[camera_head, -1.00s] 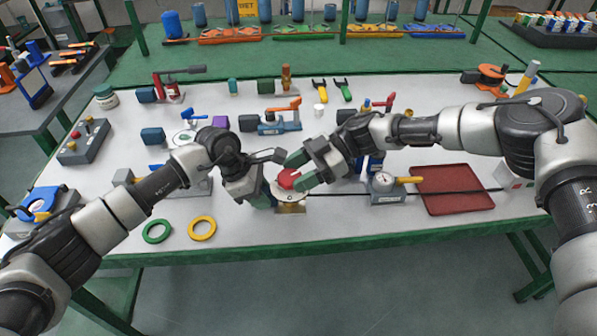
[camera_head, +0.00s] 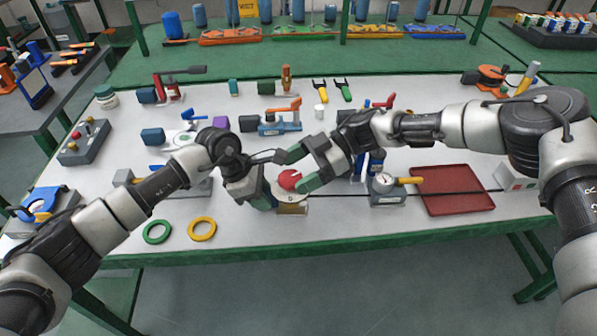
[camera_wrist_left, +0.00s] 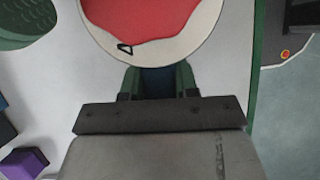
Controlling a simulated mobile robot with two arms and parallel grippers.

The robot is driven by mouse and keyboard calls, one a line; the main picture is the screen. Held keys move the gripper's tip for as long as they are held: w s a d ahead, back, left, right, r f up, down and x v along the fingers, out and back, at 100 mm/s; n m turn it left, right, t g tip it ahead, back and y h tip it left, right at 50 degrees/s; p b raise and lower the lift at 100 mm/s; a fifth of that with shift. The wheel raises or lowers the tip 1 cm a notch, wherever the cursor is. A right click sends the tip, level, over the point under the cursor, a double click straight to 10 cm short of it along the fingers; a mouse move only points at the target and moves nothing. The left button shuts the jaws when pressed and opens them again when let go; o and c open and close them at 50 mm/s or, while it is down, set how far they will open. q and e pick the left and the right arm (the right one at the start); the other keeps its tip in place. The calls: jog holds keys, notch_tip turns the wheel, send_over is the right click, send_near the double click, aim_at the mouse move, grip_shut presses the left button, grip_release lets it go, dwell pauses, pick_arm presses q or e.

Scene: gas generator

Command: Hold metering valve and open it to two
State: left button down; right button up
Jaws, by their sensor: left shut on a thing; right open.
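The metering valve has a red knob (camera_head: 289,180) on a pale round dial (camera_head: 292,194), near the table's front edge. In the left wrist view the red knob (camera_wrist_left: 150,15) and the dial rim (camera_wrist_left: 150,58) with a small black triangle mark show at the top. My left gripper (camera_head: 268,194) is shut on the valve's dark body below the dial; its green fingers (camera_wrist_left: 157,82) show there. My right gripper (camera_head: 298,170) is open, its green fingers spread around the red knob from above and the right. Whether they touch the knob I cannot tell.
A gauge block with a yellow handle (camera_head: 388,186) and a red tray (camera_head: 450,190) lie to the right. Green (camera_head: 157,231) and yellow (camera_head: 203,229) rings lie at front left. Several valves stand behind the arms. The front strip of table is mostly clear.

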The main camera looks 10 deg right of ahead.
aim_at(299, 174)
notch_tip(299, 174, up, 9)
dwell(0.3)
